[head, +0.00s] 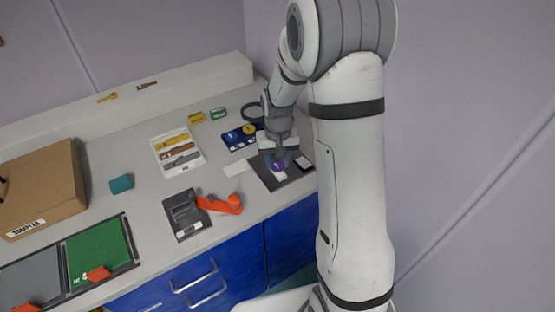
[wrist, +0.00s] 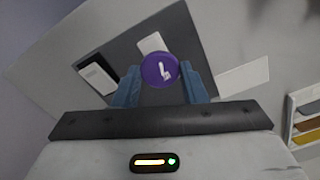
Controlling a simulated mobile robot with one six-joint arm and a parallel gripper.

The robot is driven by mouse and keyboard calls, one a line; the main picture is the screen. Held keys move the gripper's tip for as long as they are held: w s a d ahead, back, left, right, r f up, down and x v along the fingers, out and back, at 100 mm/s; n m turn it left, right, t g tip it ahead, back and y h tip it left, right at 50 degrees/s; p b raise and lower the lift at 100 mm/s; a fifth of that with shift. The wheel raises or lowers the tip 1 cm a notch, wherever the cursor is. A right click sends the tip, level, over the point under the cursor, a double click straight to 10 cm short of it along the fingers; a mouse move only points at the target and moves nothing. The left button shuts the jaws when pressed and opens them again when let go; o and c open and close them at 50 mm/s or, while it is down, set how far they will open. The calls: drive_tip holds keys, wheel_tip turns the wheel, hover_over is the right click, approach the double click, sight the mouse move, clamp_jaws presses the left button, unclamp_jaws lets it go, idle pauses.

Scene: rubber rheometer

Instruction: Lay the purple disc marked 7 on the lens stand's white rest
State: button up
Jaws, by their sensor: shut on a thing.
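The purple disc (wrist: 160,70) with a white mark, which looks like a turned 7, is between the blue fingertips of my gripper (wrist: 160,86). In the head view the purple disc (head: 278,165) shows at the tips of my gripper (head: 279,158), over a dark grey plate (head: 265,173). A small white patch (wrist: 150,43) lies on that plate, just beyond the disc in the wrist view and partly covered by it. I cannot tell whether the disc touches the plate. A dark ring, perhaps the lens (head: 252,112), is behind my gripper.
A black-and-white device (head: 304,163) lies on the plate's right side. A white card (head: 237,168) lies left of it. A blue tray (head: 240,137), a tool tray (head: 178,153) and a grey device with an orange arm (head: 222,204) are near.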

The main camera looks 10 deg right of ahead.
drive_tip(key=shift+f+b, duration=0.6)
drive_tip(key=shift+f, duration=0.2)
drive_tip(key=o, duration=1)
drive_tip(key=shift+r+b, duration=0.3)
drive_tip(key=shift+r, duration=3.6)
drive_tip(key=shift+s+r, duration=0.1)
drive_tip(key=s+r+t, duration=0.1)
drive_tip(key=s+r, duration=0.2)
drive_tip(key=s, duration=0.4)
drive_tip(key=s+r+t, duration=0.1)
drive_tip(key=s+r, duration=0.2)
drive_tip(key=s, duration=0.4)
drive_tip(key=s+r+t, duration=0.1)
drive_tip(key=s+r, duration=0.3)
drive_tip(key=s, duration=0.3)
drive_tip(key=shift+s+d+n, duration=0.1)
drive_tip(key=shift+d+n, duration=0.15)
drive_tip(key=shift+n, duration=0.15)
